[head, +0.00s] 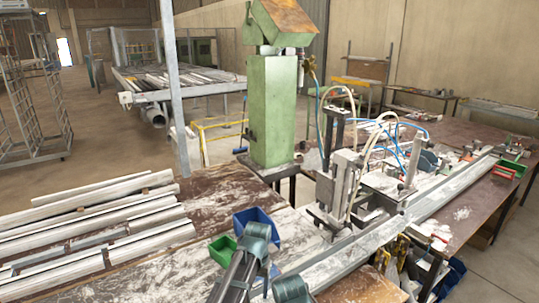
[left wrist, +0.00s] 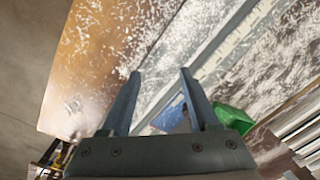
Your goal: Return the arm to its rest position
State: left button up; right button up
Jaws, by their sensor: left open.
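My left gripper (left wrist: 158,72) is open in the left wrist view, its two dark fingers apart with nothing between them. It points down over the bench (left wrist: 75,80), above the white-flecked top and a long metal rail (left wrist: 212,45). In the head view my left arm shows at the bottom middle, in front of a blue bin (head: 255,217) and a green bin (head: 222,250). The fingers are hard to make out there. The blue bin (left wrist: 172,115) shows partly behind a finger in the wrist view, with the green bin (left wrist: 232,118) beside it. My right gripper is not seen.
Several pale profiles (head: 95,222) lie on the bench at the left. A clamp fixture (head: 345,180) stands on the bench right of centre, by the long rail (head: 455,190). A green machine column (head: 272,110) rises behind. The floor at the back left is partly open.

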pick_arm(q)
jog(key=s+f+b, duration=0.3)
jog(key=s+f, duration=0.1)
jog(key=s, duration=0.5)
jog(key=s+f+m+b, duration=0.1)
jog(key=s+f+b, duration=0.2)
jog(key=s, duration=0.6)
jog(key=shift+s+a+f+y, duration=0.35)
jog(key=shift+a+f, duration=0.1)
jog(key=shift+f, duration=0.2)
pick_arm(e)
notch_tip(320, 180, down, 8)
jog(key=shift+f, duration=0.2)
